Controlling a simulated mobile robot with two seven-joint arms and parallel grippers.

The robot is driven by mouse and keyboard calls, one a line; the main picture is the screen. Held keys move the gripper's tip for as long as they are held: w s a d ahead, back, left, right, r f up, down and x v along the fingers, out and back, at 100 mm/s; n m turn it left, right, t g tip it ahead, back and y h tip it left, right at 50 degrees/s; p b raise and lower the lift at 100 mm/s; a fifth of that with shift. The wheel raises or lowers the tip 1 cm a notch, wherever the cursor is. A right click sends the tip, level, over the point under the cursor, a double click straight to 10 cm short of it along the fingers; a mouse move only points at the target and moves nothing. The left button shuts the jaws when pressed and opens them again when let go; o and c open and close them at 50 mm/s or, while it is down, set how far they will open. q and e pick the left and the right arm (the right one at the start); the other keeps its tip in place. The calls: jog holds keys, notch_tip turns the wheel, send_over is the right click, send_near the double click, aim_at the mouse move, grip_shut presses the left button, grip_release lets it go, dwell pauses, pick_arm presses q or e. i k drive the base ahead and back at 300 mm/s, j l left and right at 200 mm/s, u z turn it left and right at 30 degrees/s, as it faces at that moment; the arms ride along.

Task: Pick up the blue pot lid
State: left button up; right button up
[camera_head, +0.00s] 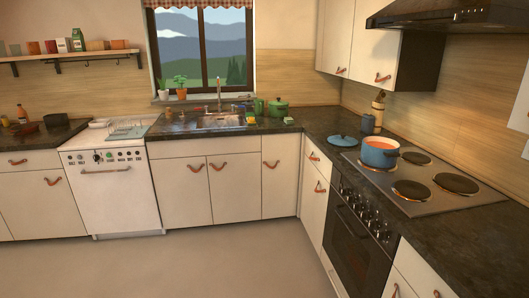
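The blue pot lid (343,141) lies on the dark counter at the right, to the left of the stove. It is flat and round with a small knob on top. The blue pot (380,153) stands uncovered on a left burner of the stove, with orange-red contents showing. The lid and the pot are apart. Neither of my grippers shows in the head view.
The stove (437,192) has several dark burners. A green pot (278,108) is near the sink (212,121). A range hood (450,14) hangs above the stove. The floor (190,265) is clear.

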aim_at(342, 140)
jog(key=i, duration=1.4)
jog(key=i+j+z, duration=0.15)
jog(key=i, duration=0.55)
jog(key=i+j+z, duration=0.15)
jog(key=i, duration=0.5)
jog(key=l, duration=0.1)
